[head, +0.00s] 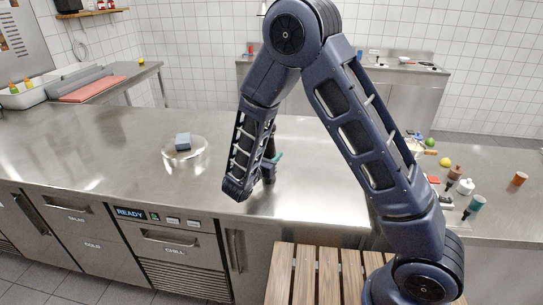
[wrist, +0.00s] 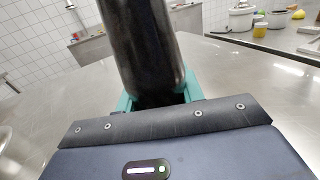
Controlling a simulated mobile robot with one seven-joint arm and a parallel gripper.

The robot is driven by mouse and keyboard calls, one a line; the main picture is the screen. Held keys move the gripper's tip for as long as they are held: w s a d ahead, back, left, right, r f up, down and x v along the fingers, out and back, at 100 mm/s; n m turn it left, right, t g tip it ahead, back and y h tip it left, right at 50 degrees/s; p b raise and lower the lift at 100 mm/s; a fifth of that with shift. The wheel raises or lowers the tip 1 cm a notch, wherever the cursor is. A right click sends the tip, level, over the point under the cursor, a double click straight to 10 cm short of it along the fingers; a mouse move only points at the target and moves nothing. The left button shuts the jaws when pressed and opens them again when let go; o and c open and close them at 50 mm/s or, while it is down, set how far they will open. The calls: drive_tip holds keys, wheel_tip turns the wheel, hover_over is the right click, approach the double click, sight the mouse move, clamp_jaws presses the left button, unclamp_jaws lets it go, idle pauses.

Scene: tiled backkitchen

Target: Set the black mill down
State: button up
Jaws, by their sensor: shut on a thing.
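The black mill (wrist: 145,45) fills the upper middle of the wrist view as a dark, glossy cylinder, slightly tilted in the picture. The teal fingers of my gripper (wrist: 158,100) are shut on it, one on each side. In the head view my gripper (head: 273,160) is low over the steel counter, and my own forearm hides much of it. A dark part of the mill (head: 269,175) shows beside the forearm, close to the counter top. I cannot tell whether its base touches the steel.
A slatted wooden surface (head: 305,275) is in front. The counter (head: 90,150) between is mostly bare.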

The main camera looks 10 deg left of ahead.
drive_tip(key=shift+f, duration=0.1)
drive_tip(key=o, duration=1.2)
drive_tip(key=shift+c, duration=0.2)
drive_tip(key=shift+s+a, duration=0.15)
drive_tip(key=shift+s, duration=0.1)
drive_tip(key=v, duration=1.1)
drive_tip(key=shift+s, duration=0.2)
